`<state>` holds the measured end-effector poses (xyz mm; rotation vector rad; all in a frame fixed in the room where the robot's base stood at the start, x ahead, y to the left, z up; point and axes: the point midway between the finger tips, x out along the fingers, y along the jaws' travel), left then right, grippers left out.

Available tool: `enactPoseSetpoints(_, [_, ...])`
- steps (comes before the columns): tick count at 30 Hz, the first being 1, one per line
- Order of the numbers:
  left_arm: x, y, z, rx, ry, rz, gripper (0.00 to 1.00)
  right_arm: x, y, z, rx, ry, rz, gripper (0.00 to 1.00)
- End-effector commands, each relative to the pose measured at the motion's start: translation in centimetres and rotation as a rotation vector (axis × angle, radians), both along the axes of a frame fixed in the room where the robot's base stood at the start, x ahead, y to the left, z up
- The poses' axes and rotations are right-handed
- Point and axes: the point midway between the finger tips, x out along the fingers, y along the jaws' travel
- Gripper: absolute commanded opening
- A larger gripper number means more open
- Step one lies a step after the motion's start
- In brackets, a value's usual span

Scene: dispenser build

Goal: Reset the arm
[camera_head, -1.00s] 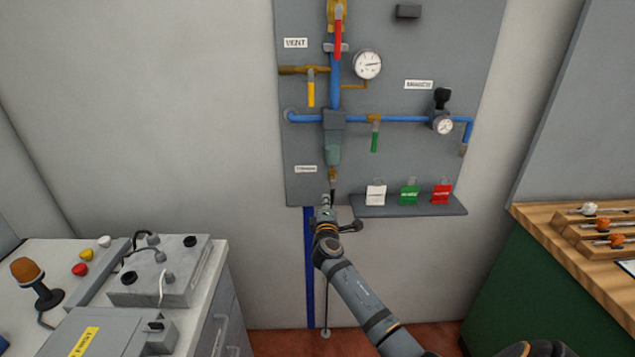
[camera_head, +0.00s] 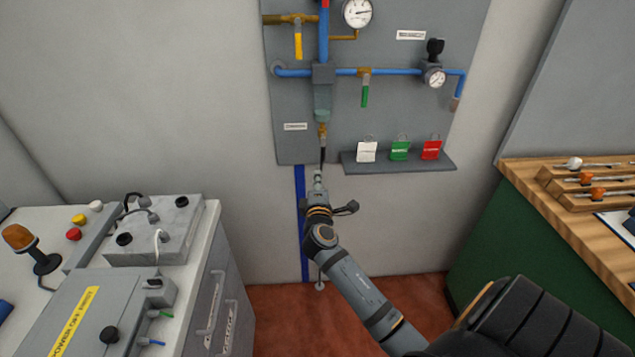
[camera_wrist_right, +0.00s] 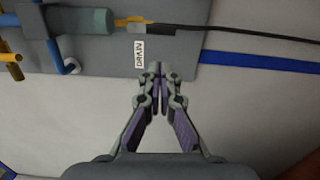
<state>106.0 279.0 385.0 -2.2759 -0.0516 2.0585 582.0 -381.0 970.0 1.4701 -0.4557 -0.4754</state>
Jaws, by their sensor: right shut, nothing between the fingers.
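My right arm reaches up from the lower right to the wall panel (camera_head: 300,145). Its gripper (camera_head: 319,175) is by the panel's bottom edge, below the drain fitting (camera_head: 322,131). In the right wrist view the two fingers (camera_wrist_right: 158,75) are shut together with nothing between them. The drain label (camera_wrist_right: 139,54) and the green-grey filter bowl (camera_wrist_right: 95,22) lie beyond the fingertips in that view, apart from them. A black hose (camera_wrist_right: 215,34) runs from the drain fitting. My left gripper is not in view.
Blue pipe (camera_head: 345,72) with yellow and green (camera_head: 365,93) handles crosses the panel. A small shelf (camera_head: 400,164) holds white, green and red tags. A grey control bench (camera_head: 185,300) stands left, a wood-topped green bench (camera_head: 560,196) right. Bare wall lies left of the panel.

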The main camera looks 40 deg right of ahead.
Motion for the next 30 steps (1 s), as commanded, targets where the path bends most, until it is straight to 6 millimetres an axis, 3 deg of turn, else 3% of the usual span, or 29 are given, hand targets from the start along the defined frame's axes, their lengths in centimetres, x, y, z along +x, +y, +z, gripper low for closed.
enactPoseSetpoints(6, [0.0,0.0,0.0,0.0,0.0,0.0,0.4,-1.7,1.1,0.0,0.001,0.001,0.0,0.0])
enactPoseSetpoints(23, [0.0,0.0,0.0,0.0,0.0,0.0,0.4,-1.8,1.2,-0.1,0.0,0.001,0.0,0.0])
enactPoseSetpoints(26, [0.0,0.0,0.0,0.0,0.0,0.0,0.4,-1.6,1.3,-1.8,0.026,0.025,0.008,0.0])
enactPoseSetpoints(29, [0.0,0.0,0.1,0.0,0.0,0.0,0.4,-1.5,1.6,-7.1,0.112,0.097,0.032,0.0])
enactPoseSetpoints(30, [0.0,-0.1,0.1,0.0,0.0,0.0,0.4,-1.7,1.8,-10.1,0.164,0.137,0.043,0.0])
